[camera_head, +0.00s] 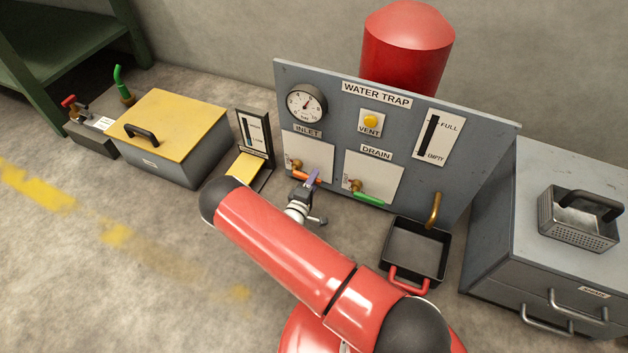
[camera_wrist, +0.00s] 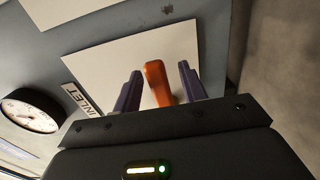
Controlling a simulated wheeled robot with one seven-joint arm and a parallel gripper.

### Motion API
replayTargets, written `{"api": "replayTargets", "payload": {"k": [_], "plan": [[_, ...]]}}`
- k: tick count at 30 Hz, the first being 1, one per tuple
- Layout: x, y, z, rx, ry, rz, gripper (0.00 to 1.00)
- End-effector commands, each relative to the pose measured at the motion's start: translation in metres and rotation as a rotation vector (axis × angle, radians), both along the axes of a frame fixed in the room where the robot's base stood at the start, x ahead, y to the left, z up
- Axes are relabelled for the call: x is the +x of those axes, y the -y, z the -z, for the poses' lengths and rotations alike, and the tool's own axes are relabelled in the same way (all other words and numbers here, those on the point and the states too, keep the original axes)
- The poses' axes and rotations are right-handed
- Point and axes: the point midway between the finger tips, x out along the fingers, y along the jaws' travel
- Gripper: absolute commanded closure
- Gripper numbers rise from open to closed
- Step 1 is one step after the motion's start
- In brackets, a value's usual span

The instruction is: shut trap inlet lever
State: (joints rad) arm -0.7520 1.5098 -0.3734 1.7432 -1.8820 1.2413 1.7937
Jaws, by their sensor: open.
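The inlet lever (camera_head: 306,176) is orange and sits on a brass valve on the white plate under the INLET label, at the left of the grey water trap panel (camera_head: 480,135). In the head view it points right and slightly down, across the pipe stub. My gripper (camera_head: 313,178) is at the lever, partly covering it. In the wrist view the orange lever (camera_wrist: 158,84) stands between the two purple fingers of my open gripper (camera_wrist: 160,88), with a gap on each side. The brass valve body is hidden in the wrist view.
The green drain lever (camera_head: 368,199) is close by on the right. A brass spout (camera_head: 434,210) hangs over a black tray (camera_head: 417,250) with a red handle. A gauge (camera_head: 306,103) is above the inlet.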

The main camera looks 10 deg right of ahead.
Motion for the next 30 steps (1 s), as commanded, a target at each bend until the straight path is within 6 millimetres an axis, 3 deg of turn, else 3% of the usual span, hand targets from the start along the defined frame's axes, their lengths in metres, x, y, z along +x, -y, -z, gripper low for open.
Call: {"api": "replayTargets", "payload": {"k": [13,30], "plan": [[-0.056,-0.037,0.000,0.001,-0.003,-0.001,0.58],[-0.061,-0.040,0.000,0.001,-0.001,0.000,0.58]]}}
